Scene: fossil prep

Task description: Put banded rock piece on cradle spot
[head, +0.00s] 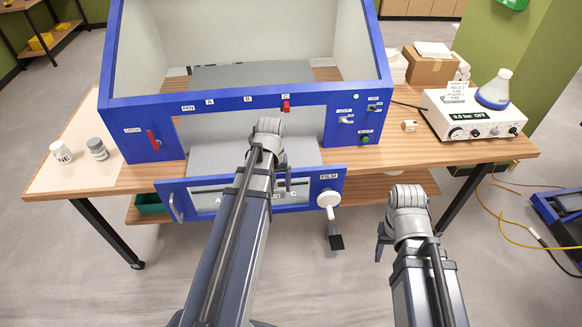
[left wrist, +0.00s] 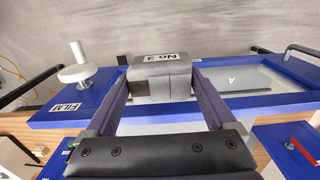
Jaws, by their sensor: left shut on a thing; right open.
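My left gripper (head: 285,183) is over the blue hinged panel at the front of the cabinet, largely hidden behind its own arm in the head view. In the left wrist view, its two fingers (left wrist: 162,78) are shut on a grey block (left wrist: 163,67) with a darker section and a white label reading "No 3". I cannot make out banding on it. The block appears above the panel's glass strip (left wrist: 252,79). My right gripper (head: 382,243) is open, in front of the table at the right. I cannot identify the cradle spot.
The blue cabinet (head: 235,103) is open at the front, with a grey floor inside. Its panel carries a white FILM knob (head: 328,199). Two small jars (head: 97,149) stand at left. A white control box (head: 472,117) with a flask (head: 495,88) stands at right.

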